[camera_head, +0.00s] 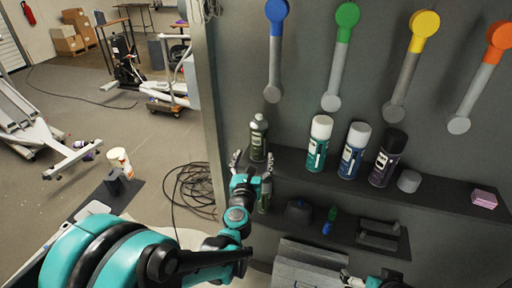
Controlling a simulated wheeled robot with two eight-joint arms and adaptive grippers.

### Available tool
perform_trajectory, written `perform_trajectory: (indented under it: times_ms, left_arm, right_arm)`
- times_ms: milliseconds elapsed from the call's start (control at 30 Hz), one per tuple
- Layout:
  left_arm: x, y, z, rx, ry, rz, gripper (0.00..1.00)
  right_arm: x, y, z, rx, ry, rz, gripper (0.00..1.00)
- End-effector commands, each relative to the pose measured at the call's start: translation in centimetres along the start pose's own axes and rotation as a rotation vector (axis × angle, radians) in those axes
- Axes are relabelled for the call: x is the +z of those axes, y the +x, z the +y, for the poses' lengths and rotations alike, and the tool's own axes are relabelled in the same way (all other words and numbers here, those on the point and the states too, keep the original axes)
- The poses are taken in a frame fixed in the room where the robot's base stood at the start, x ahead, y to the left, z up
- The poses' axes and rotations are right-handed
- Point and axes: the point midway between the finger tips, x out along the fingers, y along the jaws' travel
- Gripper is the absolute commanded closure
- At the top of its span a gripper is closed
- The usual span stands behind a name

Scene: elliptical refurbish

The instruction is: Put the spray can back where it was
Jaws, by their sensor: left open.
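Several spray cans stand upright on the upper wall shelf (440,196). An olive-green can (258,140) with a pale top is at its left end.
A grey cap-like cylinder (409,181) and a pink block (484,198) sit further right on the shelf. A lower shelf (345,236) holds small items, including a green-and-blue bottle (330,221). Coloured-headed tools hang above. Black cable (192,188) lies on the floor.

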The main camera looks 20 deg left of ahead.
Motion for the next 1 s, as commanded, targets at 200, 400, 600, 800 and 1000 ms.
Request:
perform_trajectory:
  times_ms: [200,400,600,800,1000]
  left_arm:
    - [0.1,-1.1,-0.1,-0.005,0.016,-0.002,0.25]
    - [3.0,-3.3,-3.6,-0.168,0.499,-0.043,0.25]
    - [1.3,-10.6,-8.0,-0.544,1.542,-0.115,0.25]
    - [-5.2,-19.6,-4.4,-1.022,2.411,-0.159,0.25]
    - [-8.2,-25.0,0.8,-1.388,2.788,-0.173,0.25]
  right_arm:
    - [-0.1,-0.1,0.0,0.0,0.0,0.0,0.0]
    - [-0.1,-0.1,0.0,0.0,0.0,0.0,0.0]
    - [-0.1,-0.1,0.0,0.0,0.0,0.0,0.0]
    - [-0.1,-0.1,0.0,0.0,0.0,0.0,0.0]
    - [-0.1,-0.1,0.0,0.0,0.0,0.0,0.0]
